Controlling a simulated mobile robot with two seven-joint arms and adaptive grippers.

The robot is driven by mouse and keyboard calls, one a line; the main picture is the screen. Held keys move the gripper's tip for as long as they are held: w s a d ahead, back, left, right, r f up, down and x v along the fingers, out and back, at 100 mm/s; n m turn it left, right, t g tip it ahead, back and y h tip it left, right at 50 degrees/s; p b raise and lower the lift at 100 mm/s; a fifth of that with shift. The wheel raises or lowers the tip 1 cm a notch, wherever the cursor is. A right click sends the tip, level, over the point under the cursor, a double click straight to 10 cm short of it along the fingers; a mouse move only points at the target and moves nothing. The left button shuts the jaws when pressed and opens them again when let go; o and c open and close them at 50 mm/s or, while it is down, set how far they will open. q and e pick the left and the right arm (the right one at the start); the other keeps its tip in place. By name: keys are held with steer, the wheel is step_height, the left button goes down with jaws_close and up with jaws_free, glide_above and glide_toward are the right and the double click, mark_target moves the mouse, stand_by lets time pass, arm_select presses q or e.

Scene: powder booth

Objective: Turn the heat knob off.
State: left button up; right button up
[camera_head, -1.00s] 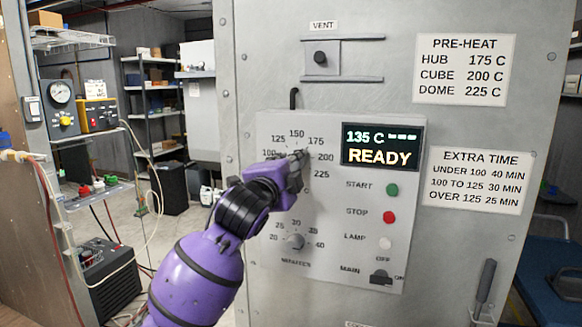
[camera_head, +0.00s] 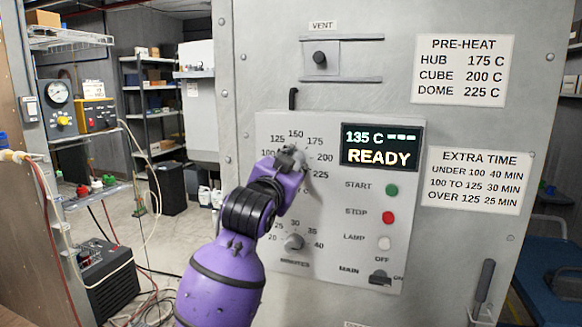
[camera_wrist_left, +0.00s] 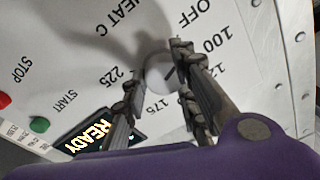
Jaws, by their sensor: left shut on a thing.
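My left gripper (camera_head: 290,158) reaches the heat dial on the oven's control panel (camera_head: 350,258) and hides the heat knob in the head view. In the left wrist view the round, pale heat knob (camera_wrist_left: 157,74) shows between the fingers of my left gripper (camera_wrist_left: 153,72), which is shut on it. Around it I see printed marks OFF, 100, 125, 175 and 225. A dark line shows on the knob, but I cannot tell which mark it points to. My right gripper is in neither view.
The display (camera_head: 381,147) reads 135 C and READY. The minutes knob (camera_head: 293,242) sits below my gripper.

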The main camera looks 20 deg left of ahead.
arm_select(q)
steer(key=shift+w+d+f+n, duration=0.1)
steer(key=shift+d+f+n, duration=0.25)
steer(key=shift+f+n, duration=0.45)
steer(key=shift+r+n, duration=0.2)
steer(key=shift+n, duration=0.1)
steer(key=o, duration=0.9)
steer(key=shift+o, duration=0.5)
steer(key=shift+d+r, duration=0.1)
steer(key=shift+d, duration=0.05)
steer(key=shift+a+r, duration=0.15)
steer(key=shift+a, duration=0.1)
